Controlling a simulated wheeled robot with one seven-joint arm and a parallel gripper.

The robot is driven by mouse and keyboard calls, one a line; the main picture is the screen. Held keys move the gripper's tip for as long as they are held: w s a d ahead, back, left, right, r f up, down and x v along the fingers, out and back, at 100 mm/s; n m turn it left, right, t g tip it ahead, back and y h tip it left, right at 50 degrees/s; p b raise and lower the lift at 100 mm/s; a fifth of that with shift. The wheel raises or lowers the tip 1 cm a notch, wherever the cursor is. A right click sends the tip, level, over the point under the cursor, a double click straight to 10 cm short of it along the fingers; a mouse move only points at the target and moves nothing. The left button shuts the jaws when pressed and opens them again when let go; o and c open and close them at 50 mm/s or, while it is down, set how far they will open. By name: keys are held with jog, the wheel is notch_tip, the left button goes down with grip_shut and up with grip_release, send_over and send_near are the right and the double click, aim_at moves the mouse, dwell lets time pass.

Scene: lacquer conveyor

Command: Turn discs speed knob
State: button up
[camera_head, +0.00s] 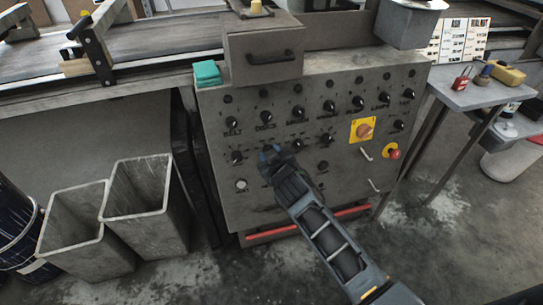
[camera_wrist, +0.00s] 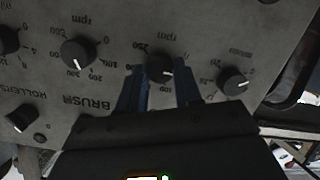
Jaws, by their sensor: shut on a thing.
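The grey control panel (camera_head: 225,190) has rows of black knobs. The DISCS label is readable in the head view, with a knob (camera_head: 266,117) just above it. My gripper (camera_head: 272,151) is at the lower knob row, below that label, and hides the knob there. In the wrist view, which shows the panel upside down, my gripper (camera_wrist: 160,88) has its blue fingers on either side of a black knob (camera_wrist: 160,68) with an rpm scale, shut on it. The knob's white pointer shows, pointing to the right. I take this as the discs speed knob.
Neighbouring knobs sit close by: one with an rpm scale (camera_wrist: 77,52) and another on the other side (camera_wrist: 234,82). A yellow-plated switch (camera_head: 364,131) and a red button (camera_head: 393,152) are farther right. Two grey bins (camera_head: 148,205) stand at left.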

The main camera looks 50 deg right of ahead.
jog(key=shift+a+f+n+g+h+b, duration=0.15)
jog(key=shift+n+h+b, duration=0.25)
jog(key=shift+n, duration=1.2)
jog(key=shift+n+g+h+b, duration=0.3)
jog(key=shift+n+h, duration=0.1)
jog(key=shift+n, duration=1.2)
jog(key=o, duration=1)
jog(key=v, duration=0.7)
jog(key=shift+s+a, duration=0.2)
jog(key=shift+s, duration=0.05)
